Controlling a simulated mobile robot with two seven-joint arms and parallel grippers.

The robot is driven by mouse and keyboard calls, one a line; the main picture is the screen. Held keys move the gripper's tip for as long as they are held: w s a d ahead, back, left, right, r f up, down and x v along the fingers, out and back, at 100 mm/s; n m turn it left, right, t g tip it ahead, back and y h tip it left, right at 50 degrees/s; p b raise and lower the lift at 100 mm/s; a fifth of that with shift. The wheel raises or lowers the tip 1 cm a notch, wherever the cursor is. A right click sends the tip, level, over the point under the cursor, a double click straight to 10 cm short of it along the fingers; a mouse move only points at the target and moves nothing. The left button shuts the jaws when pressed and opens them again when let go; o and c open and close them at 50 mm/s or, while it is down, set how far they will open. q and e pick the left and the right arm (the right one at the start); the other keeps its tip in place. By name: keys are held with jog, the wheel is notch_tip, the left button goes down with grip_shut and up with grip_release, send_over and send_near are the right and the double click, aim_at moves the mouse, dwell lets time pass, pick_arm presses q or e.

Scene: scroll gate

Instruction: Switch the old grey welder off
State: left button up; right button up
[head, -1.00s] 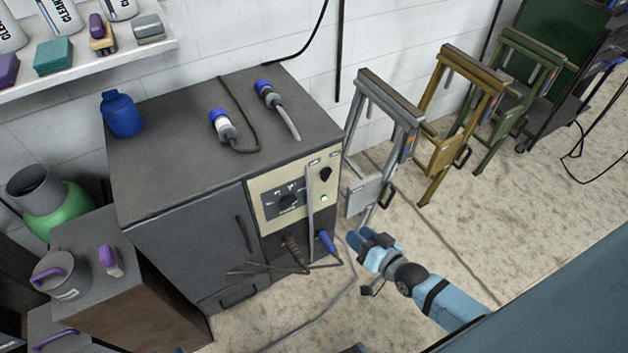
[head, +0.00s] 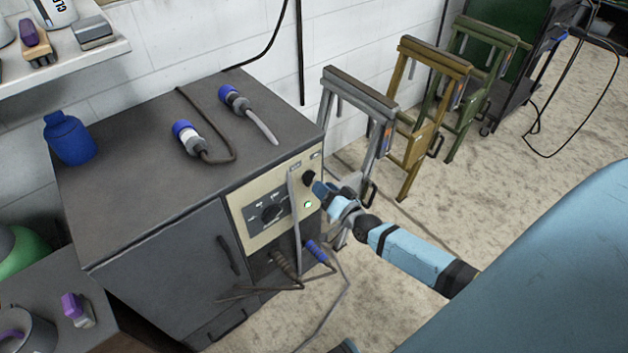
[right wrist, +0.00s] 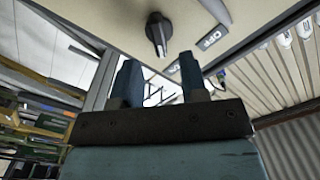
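The old grey welder (head: 150,240) is a grey cabinet with a beige control panel (head: 250,222). A black rotary knob (head: 309,178) sits at the panel's upper right, and a small green lamp (head: 307,205) glows below it. In the right wrist view the knob (right wrist: 157,30) is beyond my fingers, its bar not pointing at the OFF label (right wrist: 212,38) beside it. My right gripper (head: 326,194) is just in front of the knob. Its two fingers (right wrist: 160,80) are apart with nothing between them, and I see no contact. My left gripper is not in view.
Two blue-tipped plugs (head: 188,138) and a blue bottle (head: 70,140) stand or lie on the welder. A grey cable (head: 297,215) hangs across the panel. Grey (head: 360,90), ochre and green folding trestles stand right of it. Open floor lies at the right.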

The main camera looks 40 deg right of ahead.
aim_at(313, 179)
jog(key=shift+w+a, duration=0.2)
jog(key=shift+w, duration=2.15)
grip_shut()
